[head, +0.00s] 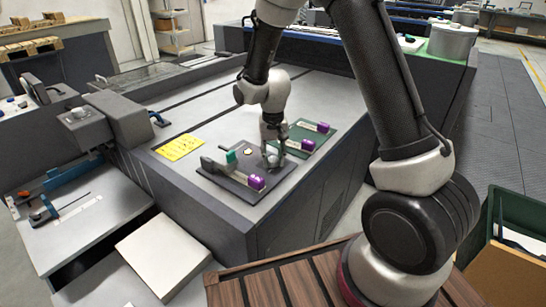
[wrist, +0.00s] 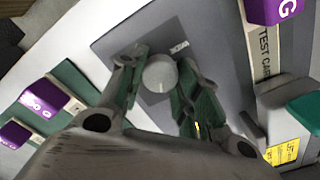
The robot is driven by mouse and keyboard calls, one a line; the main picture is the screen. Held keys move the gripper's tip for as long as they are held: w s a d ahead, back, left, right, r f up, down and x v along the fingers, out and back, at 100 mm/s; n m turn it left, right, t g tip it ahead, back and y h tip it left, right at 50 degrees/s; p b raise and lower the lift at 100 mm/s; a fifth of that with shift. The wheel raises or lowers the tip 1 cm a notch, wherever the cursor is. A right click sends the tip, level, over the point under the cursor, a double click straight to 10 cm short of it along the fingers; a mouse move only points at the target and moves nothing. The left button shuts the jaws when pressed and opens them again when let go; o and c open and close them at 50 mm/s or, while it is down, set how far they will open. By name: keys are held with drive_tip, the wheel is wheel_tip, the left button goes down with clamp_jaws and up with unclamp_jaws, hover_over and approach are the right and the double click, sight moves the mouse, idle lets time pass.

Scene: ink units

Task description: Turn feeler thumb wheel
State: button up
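The thumb wheel is a pale grey round knob (wrist: 160,73) with a light index line, on a darker square patch of a grey panel (wrist: 115,45). My gripper (wrist: 161,70) is around it, one green-padded finger on each side. The fingers stand apart and look slightly wider than the knob; whether a pad touches it is hard to tell. In the head view my gripper (head: 272,153) points down at the grey panel (head: 231,184), and its fingers largely hide the knob.
The panel also carries a teal block (head: 231,157) and a purple block (head: 256,182). A dark green panel (head: 303,143) with purple blocks lies close behind, to the right. A yellow sheet (head: 180,147) lies on the bench at left. The bench top behind is mostly clear.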

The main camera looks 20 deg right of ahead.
sight(273, 159)
drive_tip(key=shift+c, duration=1.2)
drive_tip(key=shift+m, duration=2.1)
drive_tip(key=o, duration=1.1)
drive_tip(key=shift+c, duration=0.2)
wheel_tip(273, 159, up, 12)
